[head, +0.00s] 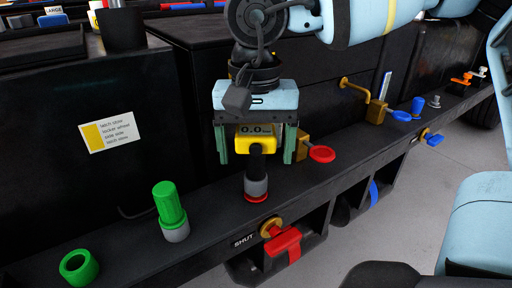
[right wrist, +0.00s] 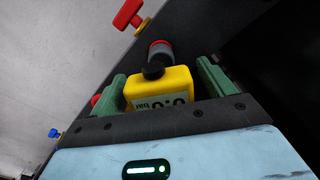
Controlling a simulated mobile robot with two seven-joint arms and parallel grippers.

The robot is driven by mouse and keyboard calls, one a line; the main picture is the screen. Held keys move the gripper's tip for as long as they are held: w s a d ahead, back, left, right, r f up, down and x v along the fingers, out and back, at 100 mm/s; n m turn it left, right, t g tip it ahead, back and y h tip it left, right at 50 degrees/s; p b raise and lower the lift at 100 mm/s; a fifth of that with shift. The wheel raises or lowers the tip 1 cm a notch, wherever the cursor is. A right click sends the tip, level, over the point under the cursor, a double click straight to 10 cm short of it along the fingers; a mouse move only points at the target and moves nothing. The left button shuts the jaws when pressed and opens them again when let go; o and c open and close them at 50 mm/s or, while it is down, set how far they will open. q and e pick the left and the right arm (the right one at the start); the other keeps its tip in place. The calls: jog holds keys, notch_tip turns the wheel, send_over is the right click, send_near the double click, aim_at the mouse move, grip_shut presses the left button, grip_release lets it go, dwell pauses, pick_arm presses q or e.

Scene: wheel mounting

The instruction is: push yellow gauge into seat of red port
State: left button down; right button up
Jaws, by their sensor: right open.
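The yellow gauge (head: 256,143), with a digital display, stands over the red port (head: 256,196) on the dark ledge. Its black stem meets the grey collar (head: 256,186) of the port; how deep it sits I cannot tell. My right gripper (head: 258,157) is above the ledge, its green fingers on either side of the gauge with gaps. In the right wrist view the gauge (right wrist: 165,88) shows between the open fingers (right wrist: 160,82), and the port (right wrist: 160,50) lies beyond it. My left gripper is not in view.
A red valve handle (head: 284,243) marked SHUT is on the front below the port. A green capped fitting (head: 170,208) and a green ring (head: 79,266) are to the left. A dark box wall stands behind.

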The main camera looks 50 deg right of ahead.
notch_tip(320, 180, up, 7)
jog(key=shift+r+p, duration=0.2)
jog(key=shift+p, duration=0.85)
jog(key=shift+f, duration=0.1)
